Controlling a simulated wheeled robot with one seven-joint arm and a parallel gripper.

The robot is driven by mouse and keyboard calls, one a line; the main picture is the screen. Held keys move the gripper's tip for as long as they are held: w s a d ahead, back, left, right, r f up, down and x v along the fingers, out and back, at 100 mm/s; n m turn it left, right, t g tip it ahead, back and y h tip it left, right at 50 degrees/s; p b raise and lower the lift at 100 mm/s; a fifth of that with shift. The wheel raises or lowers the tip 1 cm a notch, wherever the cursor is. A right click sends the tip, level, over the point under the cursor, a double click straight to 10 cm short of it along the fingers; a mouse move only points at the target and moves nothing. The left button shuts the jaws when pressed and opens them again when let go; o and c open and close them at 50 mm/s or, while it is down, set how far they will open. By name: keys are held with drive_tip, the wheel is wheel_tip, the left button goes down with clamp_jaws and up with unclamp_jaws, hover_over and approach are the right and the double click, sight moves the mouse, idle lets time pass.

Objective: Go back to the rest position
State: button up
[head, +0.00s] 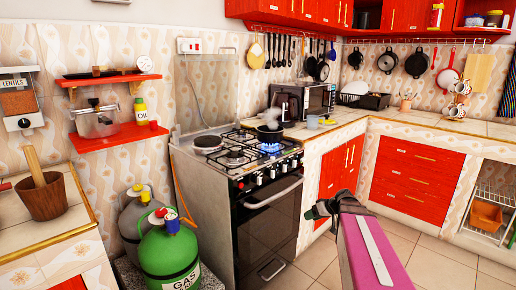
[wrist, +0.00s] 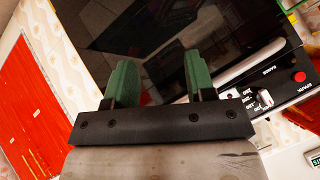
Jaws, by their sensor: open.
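My gripper (head: 320,210) is in the lower middle of the head view, at the end of my pink and grey arm. It is in front of the stove's right side, apart from the counters. In the wrist view my gripper (wrist: 160,72) shows two green fingers spread apart with nothing between them. Behind the fingers is the dark glass oven door (wrist: 160,35) with its handle and knobs, tilted in the picture. Several pans, such as a black pan (head: 387,62), hang from a rail on the back wall.
The stove (head: 265,205) has a lit blue burner and a small pot (head: 270,132) on top. A green gas bottle (head: 168,250) stands at its left. Red drawers (head: 415,178) line the right counter. The tiled floor (head: 440,265) at the right is clear.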

drive_tip(key=s+a+f+m+g+h, duration=0.2)
drive_tip(key=s+f+h, duration=0.1)
drive_tip(key=s, duration=0.4)
drive_tip(key=s+a+f+m+g+h, duration=0.2)
drive_tip(key=s+a+f+m+h, duration=0.1)
drive_tip(key=s, duration=0.4)
drive_tip(key=shift+s+f+h, duration=0.4)
drive_tip(key=shift+f+h, duration=0.2)
drive_tip(key=shift+h, duration=0.6)
